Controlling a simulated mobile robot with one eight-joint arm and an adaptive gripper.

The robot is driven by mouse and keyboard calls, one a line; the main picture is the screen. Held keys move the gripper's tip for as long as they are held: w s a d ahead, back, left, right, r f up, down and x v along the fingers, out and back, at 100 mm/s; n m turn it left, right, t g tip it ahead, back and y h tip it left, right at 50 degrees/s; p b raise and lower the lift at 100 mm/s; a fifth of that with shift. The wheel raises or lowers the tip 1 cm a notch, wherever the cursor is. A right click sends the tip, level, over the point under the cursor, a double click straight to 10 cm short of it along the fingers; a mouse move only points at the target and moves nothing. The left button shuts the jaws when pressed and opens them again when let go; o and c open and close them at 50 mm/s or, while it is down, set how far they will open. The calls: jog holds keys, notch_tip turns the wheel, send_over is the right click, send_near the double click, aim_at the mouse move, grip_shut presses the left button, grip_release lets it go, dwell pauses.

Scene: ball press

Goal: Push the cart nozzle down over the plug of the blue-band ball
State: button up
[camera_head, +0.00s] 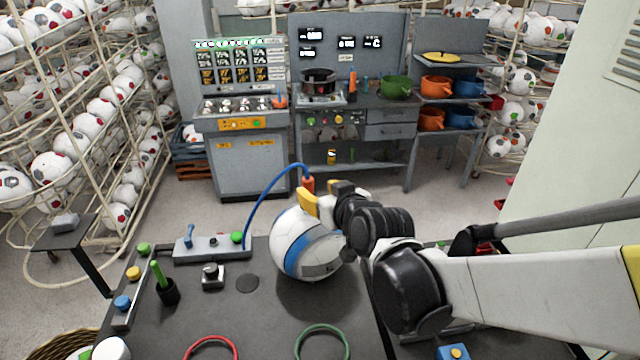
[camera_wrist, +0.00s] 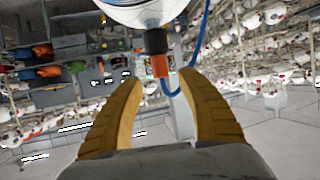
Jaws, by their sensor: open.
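The blue-band ball (camera_head: 300,255), white with a broad blue band, sits on the dark table at its far side. The nozzle (camera_head: 308,185), orange on the blue hose, stands at the top of the ball. In the wrist view, the picture is upside down: the ball (camera_wrist: 147,12) is at the top, and the orange nozzle (camera_wrist: 160,66) with its black part points away from it. My gripper (camera_head: 322,195) is open, its yellow fingers (camera_wrist: 160,88) apart on both sides of the nozzle's line. No grip shows. The plug is hidden; whether the nozzle is seated is unclear.
The table (camera_head: 265,315) carries a grey hose block (camera_head: 212,249), a black knob unit (camera_head: 211,276), a cup with a green stick (camera_head: 167,290), and red (camera_head: 211,338) and green (camera_head: 322,327) rings. Ball racks and a workbench stand behind. My arm covers the right side.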

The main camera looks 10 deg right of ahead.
jog(key=v, duration=0.5)
